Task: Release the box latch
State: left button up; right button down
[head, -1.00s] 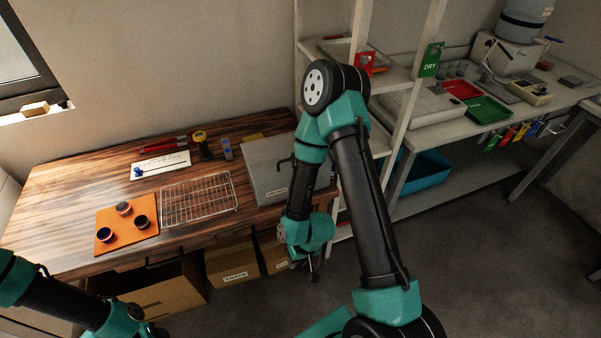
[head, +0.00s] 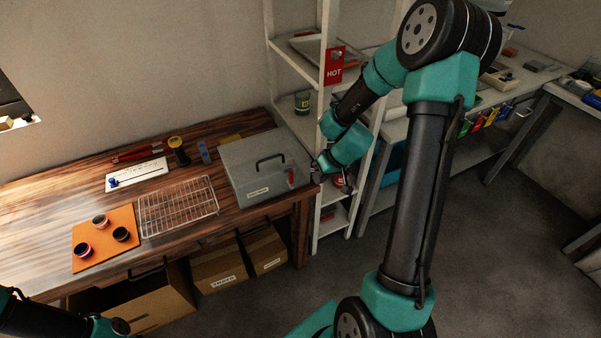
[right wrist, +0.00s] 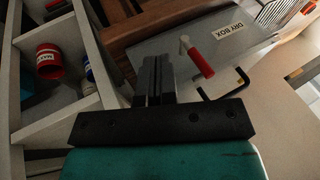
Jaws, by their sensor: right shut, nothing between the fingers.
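The grey dry box (head: 262,165) sits at the right end of the wooden table in the head view, with a black handle on its lid. Its red-handled latch (head: 290,178) is on the box's right side. In the right wrist view the box (right wrist: 180,48) carries a "DRY BOX" label, and the red latch (right wrist: 200,62) is just right of my fingers. My right gripper (head: 316,172) is just right of the box, apart from the latch; its fingers (right wrist: 153,62) are closed together and empty. My left arm shows at the bottom left, its fingertips out of view.
A white shelf rack (head: 325,130) with a red "HOT" sign stands close to the right of the box. A wire rack (head: 178,206) and an orange mat (head: 105,238) with small dark cups lie on the table. Cardboard boxes (head: 218,268) are below.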

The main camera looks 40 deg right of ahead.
aim_at(291, 180)
jog(key=d+r+t, duration=0.1)
jog(key=d+r, duration=0.3)
jog(key=r, duration=0.3)
jog(key=shift+d+r+n+t, duration=0.2)
jog(key=shift+d+n+t, duration=0.1)
jog(key=shift+t, duration=0.1)
jog(key=shift+w+a, duration=0.1)
jog(key=w+a+f, duration=0.1)
jog(key=a+f, duration=0.1)
jog(key=w+a+f, duration=0.2)
jog(key=a+f, duration=0.1)
jog(key=w+a+f, duration=0.2)
jog(key=f, duration=0.1)
jog(key=shift+w+a, duration=0.2)
jog(key=shift+a, duration=0.2)
